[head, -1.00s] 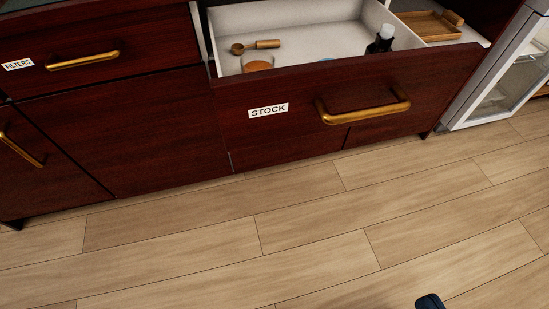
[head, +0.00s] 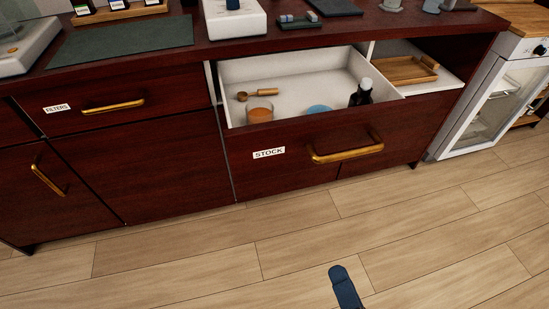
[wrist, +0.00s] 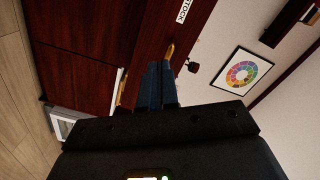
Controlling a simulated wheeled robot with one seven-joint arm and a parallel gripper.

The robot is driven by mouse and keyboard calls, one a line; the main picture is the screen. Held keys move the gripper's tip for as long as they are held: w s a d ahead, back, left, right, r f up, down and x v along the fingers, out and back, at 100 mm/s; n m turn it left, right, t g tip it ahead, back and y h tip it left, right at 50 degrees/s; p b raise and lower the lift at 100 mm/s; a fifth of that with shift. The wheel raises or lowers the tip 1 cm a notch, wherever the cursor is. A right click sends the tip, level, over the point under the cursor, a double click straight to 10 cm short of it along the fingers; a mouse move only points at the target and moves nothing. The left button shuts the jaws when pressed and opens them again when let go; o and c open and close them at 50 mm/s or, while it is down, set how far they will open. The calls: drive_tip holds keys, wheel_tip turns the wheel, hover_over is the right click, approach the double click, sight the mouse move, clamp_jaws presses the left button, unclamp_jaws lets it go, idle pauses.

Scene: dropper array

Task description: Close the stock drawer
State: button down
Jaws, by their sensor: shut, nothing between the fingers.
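The stock drawer (head: 300,150) is pulled open, with its white inside showing. Its dark red front bears a STOCK label (head: 269,153) and a brass bar handle (head: 345,154). Inside are a wooden scoop (head: 257,97), a glass with orange contents (head: 259,112), a blue item (head: 319,109) and a dark bottle (head: 361,93). My gripper (head: 339,272) shows as blue fingertips low in the head view, over the floor and apart from the drawer. In the wrist view its blue fingers (wrist: 156,72) are together and empty, with the brass handle (wrist: 169,50) beyond them.
The filters drawer (head: 84,107) at left is shut. An open bay at right holds a wooden tray (head: 408,69). The countertop (head: 260,45) above carries several items. A glass-door appliance (head: 491,104) stands at right. The floor (head: 200,265) before the cabinet is clear.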

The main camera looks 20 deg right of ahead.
sight(269, 159)
drive_tip(key=w+a+m+p, duration=0.1)
drive_tip(key=w+a+m, duration=0.1)
drive_tip(key=w, duration=0.6)
drive_tip(key=w+a+r+m+p, duration=0.1)
drive_tip(key=w+m+p, duration=0.1)
drive_tip(key=w, duration=0.6)
drive_tip(key=w+a+r+m+p, duration=0.1)
drive_tip(key=w+a+m+p, duration=0.1)
drive_tip(key=w, duration=0.7)
drive_tip(key=shift+a, duration=0.3)
